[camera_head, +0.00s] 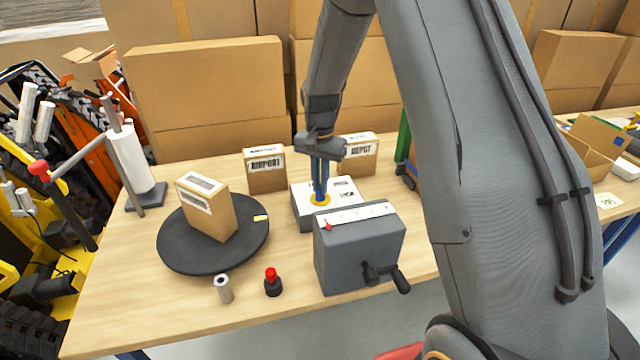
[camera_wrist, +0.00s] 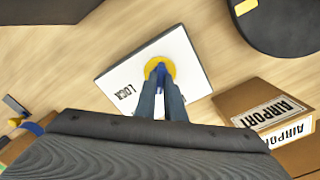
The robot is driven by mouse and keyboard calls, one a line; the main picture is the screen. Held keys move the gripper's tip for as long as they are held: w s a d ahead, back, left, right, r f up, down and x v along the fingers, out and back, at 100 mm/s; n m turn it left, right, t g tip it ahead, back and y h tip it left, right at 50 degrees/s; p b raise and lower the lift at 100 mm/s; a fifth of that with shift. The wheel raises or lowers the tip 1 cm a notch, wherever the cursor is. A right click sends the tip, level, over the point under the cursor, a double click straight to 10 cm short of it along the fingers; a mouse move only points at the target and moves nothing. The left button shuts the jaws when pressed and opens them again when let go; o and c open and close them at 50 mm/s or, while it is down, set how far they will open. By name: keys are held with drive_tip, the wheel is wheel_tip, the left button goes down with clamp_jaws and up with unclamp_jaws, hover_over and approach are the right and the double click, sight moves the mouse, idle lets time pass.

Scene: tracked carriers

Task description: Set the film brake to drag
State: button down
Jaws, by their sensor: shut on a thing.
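A low box with a white top (camera_head: 348,188) stands mid-table. It carries a round yellow dial (camera_head: 313,203) with a blue part at its middle. The white top also shows in the wrist view (camera_wrist: 195,78), with the word LOCK printed near one edge. The dial (camera_wrist: 169,65) is under my fingertips there. Other marks on the top are too small to read, and no DRAG label is legible. My gripper (camera_head: 320,196) points down onto the dial, shut on its knob. The fingers hide most of the knob, so its setting cannot be told.
A grey crank box (camera_head: 335,262) with a red pointer stands just in front. A black turntable (camera_head: 185,255) bearing a carton is at left. AIRPORT (camera_head: 265,180) and DEPOT (camera_head: 362,165) cartons stand behind. A white roll (camera_head: 130,158) stands far left; a red-topped button (camera_head: 272,286) is in front.

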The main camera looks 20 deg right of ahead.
drive_tip(key=shift+m, duration=0.6)
drive_tip(key=shift+r, duration=0.1)
drive_tip(key=c, duration=1.8)
unclamp_jaws()
drive_tip(key=shift+c, duration=0.2)
wheel_tip(320, 180, up, 8)
drive_tip(key=shift+f+b, duration=0.15)
drive_tip(key=shift+b, duration=1.05)
